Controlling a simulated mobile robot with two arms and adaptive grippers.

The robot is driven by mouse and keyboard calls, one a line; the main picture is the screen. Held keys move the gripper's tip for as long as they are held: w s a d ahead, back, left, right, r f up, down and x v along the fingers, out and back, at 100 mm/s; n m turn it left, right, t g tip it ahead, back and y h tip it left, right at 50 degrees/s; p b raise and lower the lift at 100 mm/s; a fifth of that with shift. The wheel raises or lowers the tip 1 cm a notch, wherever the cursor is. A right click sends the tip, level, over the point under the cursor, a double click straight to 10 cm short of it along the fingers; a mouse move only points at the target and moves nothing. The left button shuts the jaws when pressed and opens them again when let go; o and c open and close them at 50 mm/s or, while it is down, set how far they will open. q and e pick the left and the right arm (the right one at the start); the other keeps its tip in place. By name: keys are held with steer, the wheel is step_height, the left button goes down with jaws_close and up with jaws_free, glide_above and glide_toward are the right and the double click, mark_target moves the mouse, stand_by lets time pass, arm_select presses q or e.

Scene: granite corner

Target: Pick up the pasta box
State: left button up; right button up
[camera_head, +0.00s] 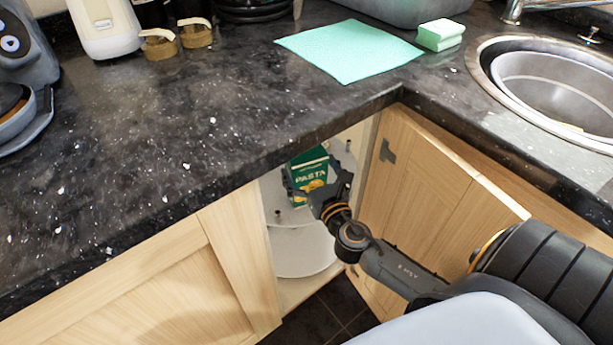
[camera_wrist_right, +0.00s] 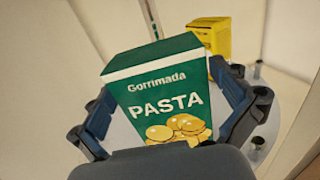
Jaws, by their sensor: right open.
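The green pasta box (camera_head: 308,170) stands inside the open corner cabinet, on the upper round shelf (camera_head: 288,217). In the right wrist view the pasta box (camera_wrist_right: 155,90) fills the middle, its printed front facing the camera. My right gripper (camera_head: 312,190) reaches into the cabinet at the box. In the wrist view its open fingers (camera_wrist_right: 168,108) lie on the left and right sides of the box; I cannot tell whether they touch it. The lower part of the box is hidden by the gripper body. My left gripper is not in view.
A yellow box (camera_wrist_right: 222,38) stands behind the pasta box. The dark countertop edge (camera_head: 240,178) overhangs the cabinet opening. A lower round shelf (camera_head: 303,250) looks empty.

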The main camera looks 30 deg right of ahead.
steer(key=shift+w+d, duration=0.1)
steer(key=shift+w, duration=0.5)
steer(key=c, duration=1.3)
steer(key=shift+c, duration=0.9)
steer(key=shift+r, duration=0.15)
